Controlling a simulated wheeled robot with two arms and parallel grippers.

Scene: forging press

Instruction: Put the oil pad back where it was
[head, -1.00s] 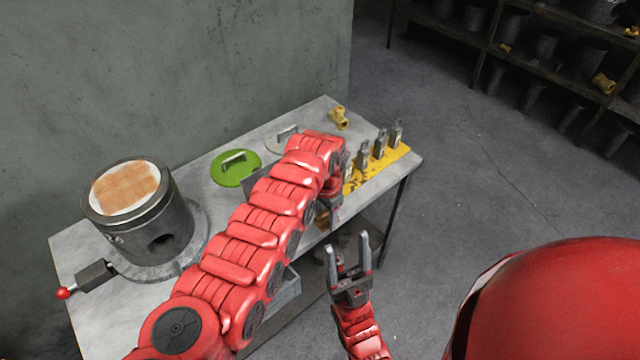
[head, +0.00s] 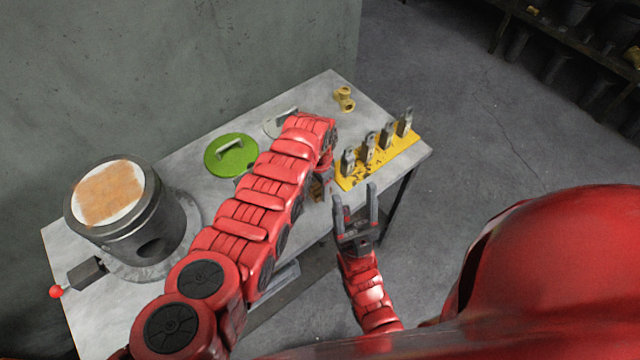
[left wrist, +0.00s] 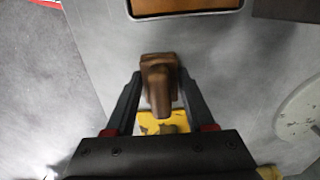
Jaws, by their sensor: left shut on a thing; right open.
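My left gripper (left wrist: 158,92) is shut on a small brown block with a stubby grip, which I take to be the oil pad (left wrist: 158,78). It is between the fingers in the left wrist view, over the grey table; I cannot tell whether it touches the tabletop. In the head view a bit of brown (head: 317,190) shows below my left gripper (head: 322,174), which my arm mostly hides. My right gripper (head: 356,196) is open and empty, by the table's front edge.
A yellow rack (head: 378,165) holds several upright grey pieces. A green handled lid (head: 230,155), a pale handled disc (head: 274,127) and a brass fitting (head: 344,98) lie behind. A furnace-like cylinder (head: 120,215) with a red-knobbed lever (head: 82,273) stands left.

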